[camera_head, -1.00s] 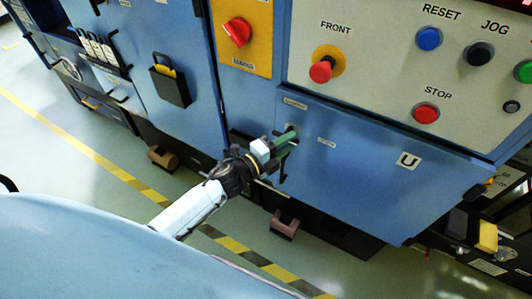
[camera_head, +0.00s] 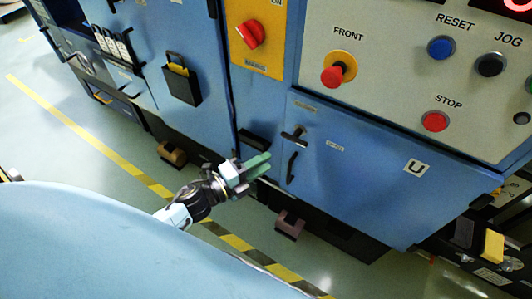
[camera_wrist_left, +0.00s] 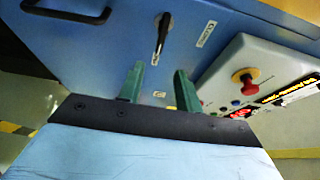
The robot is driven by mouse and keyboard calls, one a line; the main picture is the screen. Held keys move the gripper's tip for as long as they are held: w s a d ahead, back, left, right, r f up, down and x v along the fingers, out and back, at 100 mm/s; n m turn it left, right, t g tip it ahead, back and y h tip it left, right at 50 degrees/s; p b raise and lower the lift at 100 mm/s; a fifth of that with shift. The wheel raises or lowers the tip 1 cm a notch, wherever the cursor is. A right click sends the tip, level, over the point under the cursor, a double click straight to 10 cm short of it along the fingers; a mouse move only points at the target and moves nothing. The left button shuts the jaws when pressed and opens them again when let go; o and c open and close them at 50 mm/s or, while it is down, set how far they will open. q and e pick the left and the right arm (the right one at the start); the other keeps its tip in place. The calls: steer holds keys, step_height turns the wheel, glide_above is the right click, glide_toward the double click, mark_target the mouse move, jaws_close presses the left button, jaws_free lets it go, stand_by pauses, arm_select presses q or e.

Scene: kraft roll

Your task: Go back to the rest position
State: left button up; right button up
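My left gripper (camera_head: 262,166) has green fingers and is in front of the blue machine, left of the lower door (camera_head: 370,165). In the left wrist view the two fingers of the gripper (camera_wrist_left: 160,70) stand apart with nothing between them. The dark door handle (camera_head: 292,150) is clear of the gripper in the head view. The handle also shows beyond the fingers in the left wrist view (camera_wrist_left: 163,32). My right gripper is in neither view.
The panel above the door has a red FRONT button (camera_head: 334,75), a blue RESET button (camera_head: 441,47) and a red STOP button (camera_head: 435,121). A red rotary switch (camera_head: 251,34) is on a yellow plate. Yellow-black floor tape (camera_head: 240,243) runs below my arm.

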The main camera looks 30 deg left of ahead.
arm_select(q)
steer(key=s+a+f+n+g+y, duration=0.2)
steer(key=s+f+n, duration=0.2)
steer(key=f, duration=0.5)
steer(key=s+a+f+n+g+y, duration=0.3)
steer(key=s+f+n, duration=0.2)
steer(key=f, duration=0.4)
steer(key=s+a+f+n+g+y, duration=0.2)
steer(key=s+f+n, duration=0.2)
steer(key=f, duration=0.5)
steer(key=s+a+f+n+g+y, duration=0.1)
steer(key=s+f+n+g, duration=0.3)
steer(key=s, duration=0.8)
steer(key=s+f+n+g+y, duration=0.1)
steer(key=s+f+n+g, duration=0.2)
steer(key=s+f, duration=0.4)
steer(key=s+g, duration=0.1)
steer(key=s, duration=0.4)
steer(key=shift+a+f+n, duration=0.4)
steer(key=shift+s, duration=0.1)
